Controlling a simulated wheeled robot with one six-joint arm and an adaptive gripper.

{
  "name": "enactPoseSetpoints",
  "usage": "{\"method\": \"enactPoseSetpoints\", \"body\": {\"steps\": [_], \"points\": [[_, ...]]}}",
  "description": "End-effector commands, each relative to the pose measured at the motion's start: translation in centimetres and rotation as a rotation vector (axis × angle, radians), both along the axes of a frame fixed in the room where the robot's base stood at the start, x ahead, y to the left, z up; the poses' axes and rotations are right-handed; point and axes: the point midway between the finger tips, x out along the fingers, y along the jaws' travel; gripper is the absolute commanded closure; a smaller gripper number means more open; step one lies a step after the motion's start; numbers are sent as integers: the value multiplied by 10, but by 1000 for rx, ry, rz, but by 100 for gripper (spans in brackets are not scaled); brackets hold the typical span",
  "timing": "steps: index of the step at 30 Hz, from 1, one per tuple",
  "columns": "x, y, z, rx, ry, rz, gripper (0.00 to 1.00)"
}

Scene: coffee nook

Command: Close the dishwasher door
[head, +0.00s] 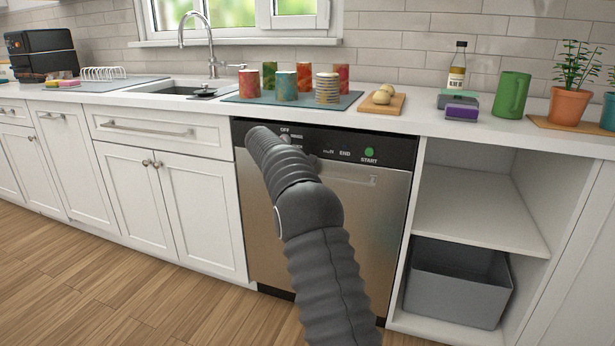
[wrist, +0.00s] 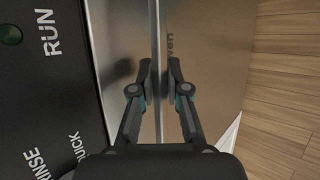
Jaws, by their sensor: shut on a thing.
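The dishwasher door (head: 370,225) is a stainless steel front below a black control panel (head: 395,150). In the head view it stands upright and looks in line with the cabinets; I see no open gap. A horizontal handle bar (head: 350,179) runs near its top, partly behind my arm. In the wrist view the door (wrist: 222,60) fills the middle, and the handle (wrist: 157,35) runs down the picture. My gripper (wrist: 160,88) is shut on this handle, one finger on each side. In the head view my arm hides the gripper.
The counter above holds a mat (head: 345,100) with several patterned cups and a board (head: 383,103). To the right, an open shelf unit holds a grey bin (head: 460,285). White cabinets (head: 205,205) stand to the left. The wooden floor (head: 150,300) in front is clear.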

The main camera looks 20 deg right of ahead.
Motion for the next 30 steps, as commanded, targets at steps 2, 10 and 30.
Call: {"method": "enactPoseSetpoints", "body": {"steps": [2, 10, 30], "points": [[3, -6, 11, -11, -22, 6, 100], [2, -8, 8, -9, -18, 1, 64], [-18, 51, 59, -7, -18, 3, 64]]}}
